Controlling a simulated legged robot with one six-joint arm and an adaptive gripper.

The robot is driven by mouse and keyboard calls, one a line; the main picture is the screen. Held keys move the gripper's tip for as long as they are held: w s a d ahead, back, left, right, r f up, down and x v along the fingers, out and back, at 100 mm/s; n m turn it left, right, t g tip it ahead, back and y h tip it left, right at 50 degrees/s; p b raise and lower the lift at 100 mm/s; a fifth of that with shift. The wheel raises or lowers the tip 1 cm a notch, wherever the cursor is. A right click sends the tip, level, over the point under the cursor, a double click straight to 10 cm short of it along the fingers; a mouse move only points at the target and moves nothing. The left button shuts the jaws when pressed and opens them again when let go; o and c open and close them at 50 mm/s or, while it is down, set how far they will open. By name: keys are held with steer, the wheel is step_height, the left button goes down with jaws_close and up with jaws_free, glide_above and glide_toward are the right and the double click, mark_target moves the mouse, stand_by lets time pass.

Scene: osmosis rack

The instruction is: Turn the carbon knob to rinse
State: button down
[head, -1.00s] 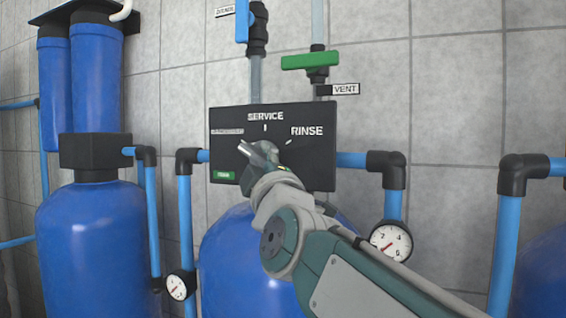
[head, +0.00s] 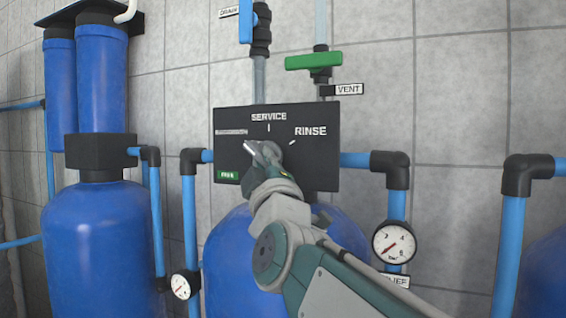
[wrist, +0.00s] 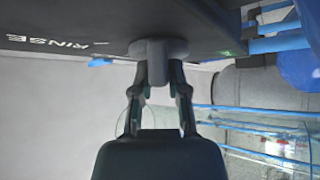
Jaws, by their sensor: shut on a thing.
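The black control panel (head: 320,165) is on the wall above a blue tank, with the labels SERVICE at the top and RINSE at the upper right. My gripper (head: 258,152) is at the panel's middle and hides most of the knob in the head view. In the wrist view the grey carbon knob (wrist: 156,62) sticks out from a round base on the panel. My gripper (wrist: 158,90) has a finger on each side of it and is shut on it. Where the knob points is hard to tell; RINSE (wrist: 46,42) is to its left in the wrist view.
A green vent handle (head: 313,62) and a blue valve handle (head: 246,20) are above the panel. Blue pipes with black elbows (head: 390,168) run on both sides. A pressure gauge (head: 394,243) is at the lower right, near my arm. Blue tanks (head: 105,250) stand at the left.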

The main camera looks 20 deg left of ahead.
steer(key=shift+w+a+f+m+t+h, duration=0.15)
steer(key=shift+f+m+t+h, duration=0.2)
steer(key=shift+m+t, duration=0.35)
steer(key=shift+r, duration=0.1)
steer(key=c, duration=0.6)
jaws_free()
steer(key=shift+a, duration=0.1)
steer(key=shift+c, duration=0.2)
steer(key=shift+s+d, duration=0.25)
steer(key=shift+s, duration=0.1)
steer(key=v, duration=1.1)
steer(key=shift+s, duration=0.1)
